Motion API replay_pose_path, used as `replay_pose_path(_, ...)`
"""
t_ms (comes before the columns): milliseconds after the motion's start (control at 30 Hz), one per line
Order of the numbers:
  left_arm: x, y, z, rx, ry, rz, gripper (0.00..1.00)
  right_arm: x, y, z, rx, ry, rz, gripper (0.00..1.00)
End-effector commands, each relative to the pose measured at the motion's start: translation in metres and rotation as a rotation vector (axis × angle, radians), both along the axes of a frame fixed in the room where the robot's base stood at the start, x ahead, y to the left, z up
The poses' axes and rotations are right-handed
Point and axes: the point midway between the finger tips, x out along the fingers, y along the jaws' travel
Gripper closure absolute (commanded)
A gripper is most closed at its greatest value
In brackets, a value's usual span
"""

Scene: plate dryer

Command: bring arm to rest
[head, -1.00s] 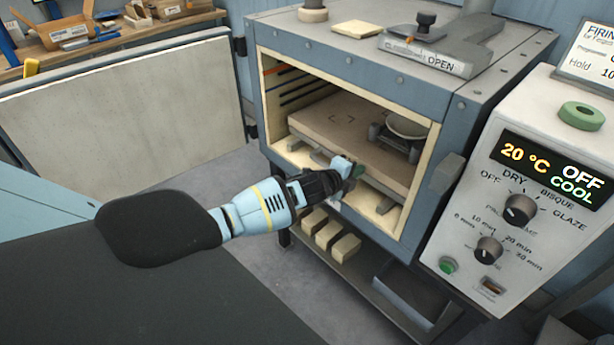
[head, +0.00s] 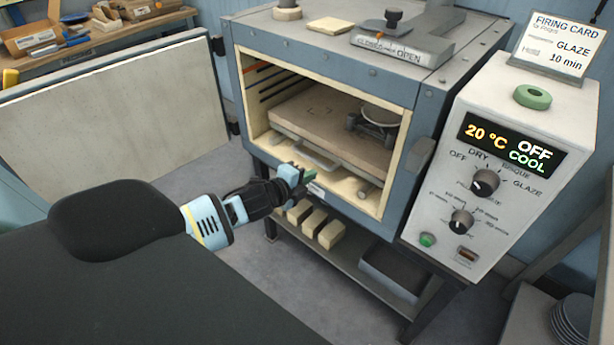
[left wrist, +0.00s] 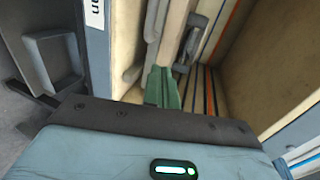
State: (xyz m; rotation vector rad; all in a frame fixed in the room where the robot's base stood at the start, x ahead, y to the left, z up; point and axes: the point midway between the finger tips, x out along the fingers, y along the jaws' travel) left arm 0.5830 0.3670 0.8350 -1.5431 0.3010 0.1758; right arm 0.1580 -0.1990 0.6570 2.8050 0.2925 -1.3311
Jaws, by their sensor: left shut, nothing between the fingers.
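My left gripper (head: 300,182) is in front of the lower front edge of the open kiln (head: 330,65), apart from the shelf inside. Its green fingers are shut and empty; they also show in the left wrist view (left wrist: 162,88). Inside the kiln, a pale shelf slab (head: 318,128) with a handle at its front holds a plate (head: 381,115) on a dark stand at its right. My right gripper is not in view.
The kiln door (head: 110,115) stands open at left. The control box (head: 500,160) at right reads 20 °C, OFF, COOL. A firing card (head: 562,45) stands on it. Bricks (head: 315,222) and a bin (head: 395,272) are on the rack below. Stacked plates (head: 575,318) are at lower right.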

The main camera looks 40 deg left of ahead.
Motion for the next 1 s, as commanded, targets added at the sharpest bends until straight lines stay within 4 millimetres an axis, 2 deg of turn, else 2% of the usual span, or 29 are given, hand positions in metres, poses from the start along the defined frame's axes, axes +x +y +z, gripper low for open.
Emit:
replay_pose_path(433,-0.003,0.0,0.0,-0.001,0.001,0.0,1.0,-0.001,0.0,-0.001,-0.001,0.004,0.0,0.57)
replay_pose_path(567,-0.014,-0.01,-0.011,-0.046,0.023,0.004,1.0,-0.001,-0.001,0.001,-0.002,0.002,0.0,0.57)
replay_pose_path(667,-0.039,-0.029,-0.033,-0.147,0.072,0.016,1.0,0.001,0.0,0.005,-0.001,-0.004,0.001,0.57)
replay_pose_path(767,-0.078,-0.055,-0.061,-0.299,0.146,0.05,1.0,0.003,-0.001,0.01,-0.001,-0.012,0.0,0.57)
replay_pose_path(900,-0.141,-0.09,-0.093,-0.53,0.253,0.13,1.0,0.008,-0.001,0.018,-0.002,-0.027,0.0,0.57)
replay_pose_path(1000,-0.187,-0.111,-0.11,-0.687,0.327,0.206,1.0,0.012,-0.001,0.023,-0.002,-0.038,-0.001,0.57)
